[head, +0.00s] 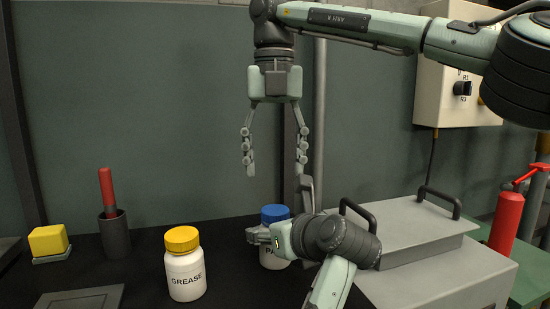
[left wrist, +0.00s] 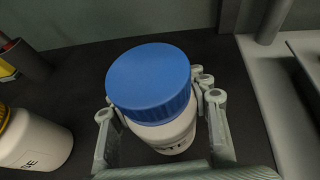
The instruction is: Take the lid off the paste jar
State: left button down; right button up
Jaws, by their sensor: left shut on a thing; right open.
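The paste jar (head: 272,263) is white with a blue lid (head: 274,213) and stands on the dark bench top. My left gripper (head: 259,236) is shut on the jar's body just below the lid, and its arm hides much of the jar and label. In the left wrist view the fingers hold both sides of the white jar body (left wrist: 172,133), and the blue lid (left wrist: 150,78) sits on top. My right gripper (head: 275,170) hangs above the jar, pointing down, open and empty, with its fingertips clear of the lid.
A grease jar (head: 186,275) with a yellow lid stands left of the paste jar. Further left are a dark cup (head: 115,238) with a red-handled tool, a yellow block (head: 48,240) and a flat grey plate (head: 80,298). A grey metal box (head: 420,235) with black handles stands right.

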aim_at(275, 210)
jog(key=shift+m, duration=0.8)
jog(key=shift+f, duration=3.9)
jog(key=c, duration=1.2)
jog(key=n, duration=0.6)
jog(key=shift+n, duration=0.4)
jog(key=n, duration=0.6)
jog(key=shift+d+r, duration=0.1)
jog(key=shift+r, duration=0.15)
